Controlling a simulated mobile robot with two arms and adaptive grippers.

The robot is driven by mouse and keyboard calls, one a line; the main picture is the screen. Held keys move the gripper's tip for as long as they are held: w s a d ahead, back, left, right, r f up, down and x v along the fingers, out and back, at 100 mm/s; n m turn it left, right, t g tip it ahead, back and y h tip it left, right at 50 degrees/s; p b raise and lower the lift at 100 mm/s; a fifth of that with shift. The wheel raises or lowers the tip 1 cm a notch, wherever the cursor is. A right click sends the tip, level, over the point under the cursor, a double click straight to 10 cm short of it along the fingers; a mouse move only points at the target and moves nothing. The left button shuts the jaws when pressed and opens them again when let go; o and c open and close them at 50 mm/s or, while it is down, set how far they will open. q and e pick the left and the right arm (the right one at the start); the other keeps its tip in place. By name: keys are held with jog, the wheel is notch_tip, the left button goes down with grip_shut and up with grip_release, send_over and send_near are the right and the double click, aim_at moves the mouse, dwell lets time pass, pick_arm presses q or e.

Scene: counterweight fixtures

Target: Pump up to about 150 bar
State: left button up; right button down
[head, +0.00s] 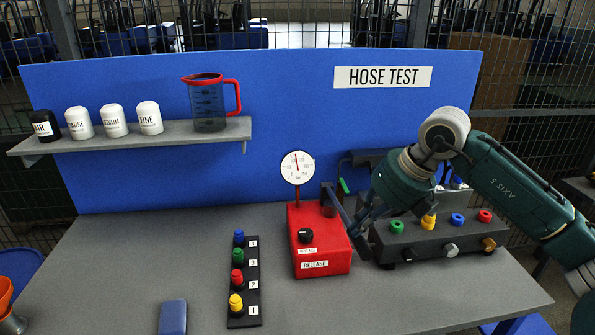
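A red pump box (318,243) stands on the grey bench, with a black knob (305,236) and a label reading RELEASE on its front. A round white gauge (298,167) stands on a stem above it. Its needle points about straight up; the scale is too small to read. A dark lever (338,208) slants at the pump's right side. My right gripper (360,222) comes in from the right and is at the lever, overlapping its lower end. I cannot tell whether its fingers grip it. My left gripper is not in view.
A dark block (432,240) with coloured fittings stands right of the pump. A black strip (243,295) with numbered coloured plugs lies left of it. A blue block (172,317) lies at the front edge. A shelf (190,136) holds capped containers and a jug (209,103).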

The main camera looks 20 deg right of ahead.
jog(key=shift+f+b, duration=3.55)
jog(key=shift+f, duration=1.2)
notch_tip(320, 180, up, 13)
jog(key=p, duration=1)
jog(key=shift+f, duration=0.25)
jog(key=shift+s+f+b, duration=0.1)
jog(key=shift+f+b, duration=1.85)
jog(key=shift+f, duration=0.5)
notch_tip(320, 180, up, 5)
jog(key=p, duration=0.4)
jog(key=shift+f, duration=0.1)
